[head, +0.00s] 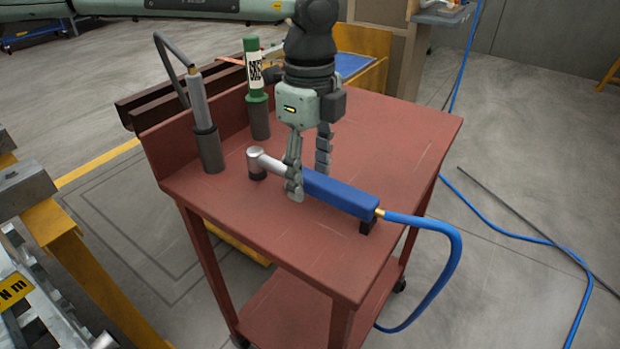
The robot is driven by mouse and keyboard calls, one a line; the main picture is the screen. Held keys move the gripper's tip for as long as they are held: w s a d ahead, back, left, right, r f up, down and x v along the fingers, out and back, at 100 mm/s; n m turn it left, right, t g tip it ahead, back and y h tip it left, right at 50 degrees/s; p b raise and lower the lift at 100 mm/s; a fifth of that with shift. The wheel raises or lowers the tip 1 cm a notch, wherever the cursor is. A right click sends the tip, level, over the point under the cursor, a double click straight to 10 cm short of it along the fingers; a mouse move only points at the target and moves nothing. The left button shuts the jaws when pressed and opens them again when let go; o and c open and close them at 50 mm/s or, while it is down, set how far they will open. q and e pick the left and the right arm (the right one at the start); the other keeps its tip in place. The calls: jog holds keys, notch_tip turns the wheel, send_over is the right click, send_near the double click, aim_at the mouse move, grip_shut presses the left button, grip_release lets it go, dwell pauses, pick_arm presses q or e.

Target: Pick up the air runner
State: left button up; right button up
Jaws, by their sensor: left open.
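The air runner (340,193) lies on the red cart top (400,135). It has a blue handle, a silver neck and a silver head (262,161) at its left end. A blue hose (440,226) leaves its right end and hangs over the cart edge. My left gripper (308,184) points down over the tool, open, with one finger on the near side and the other on the far side, around where the silver neck meets the blue handle. I cannot tell whether the fingers touch it. My right gripper is not in view.
A grey tool with a bent hose (199,100) stands in a dark holder at the cart's left. A green and white bottle (254,75) stands in another holder behind. A yellow frame (60,235) is at the left. The cart's right side is clear.

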pick_arm(q)
jog(key=shift+c, duration=0.4)
grip_shut()
jog(key=shift+r, duration=0.1)
